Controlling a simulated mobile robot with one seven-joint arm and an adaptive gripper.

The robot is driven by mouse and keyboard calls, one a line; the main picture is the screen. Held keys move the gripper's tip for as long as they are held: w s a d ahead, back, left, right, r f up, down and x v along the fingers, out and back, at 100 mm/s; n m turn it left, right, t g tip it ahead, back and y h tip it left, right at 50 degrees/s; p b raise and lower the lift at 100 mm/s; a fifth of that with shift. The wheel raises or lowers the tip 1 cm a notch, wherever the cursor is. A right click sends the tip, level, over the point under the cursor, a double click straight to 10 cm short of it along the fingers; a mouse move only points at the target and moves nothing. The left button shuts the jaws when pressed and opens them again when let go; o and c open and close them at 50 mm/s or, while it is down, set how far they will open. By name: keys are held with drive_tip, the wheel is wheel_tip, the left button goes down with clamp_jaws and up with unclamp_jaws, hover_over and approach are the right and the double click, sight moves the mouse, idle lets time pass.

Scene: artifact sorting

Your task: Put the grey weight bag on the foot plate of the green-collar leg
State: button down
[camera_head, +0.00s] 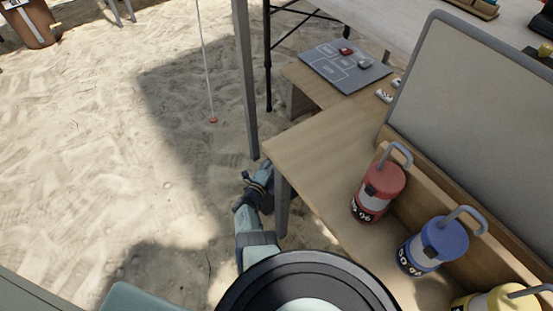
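My gripper (258,182) is low at the end of my arm, close to the sand beside the near wooden table's front leg. It is small, dark and partly covered by the table edge, so I cannot tell whether it is open or holds anything. A grey upright pole (246,80) stands just beyond it, its lower end near the table corner. I see no green collar or foot plate on it. No grey weight bag can be made out in this view.
The wooden table (310,165) carries a red canister (378,192), a blue canister (434,246), a yellow canister (498,302) and a grey-framed board (475,95). A marked grey mat (345,66) lies behind. A thin line reaches a red peg (213,119). Open sand lies left.

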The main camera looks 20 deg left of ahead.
drive_tip(key=shift+w+r, duration=0.1)
drive_tip(key=shift+w, duration=0.05)
drive_tip(key=c, duration=1.9)
unclamp_jaws()
drive_tip(key=shift+f, duration=0.2)
drive_tip(key=shift+c, duration=0.2)
drive_tip(key=o, duration=0.4)
drive_tip(key=shift+c, duration=0.2)
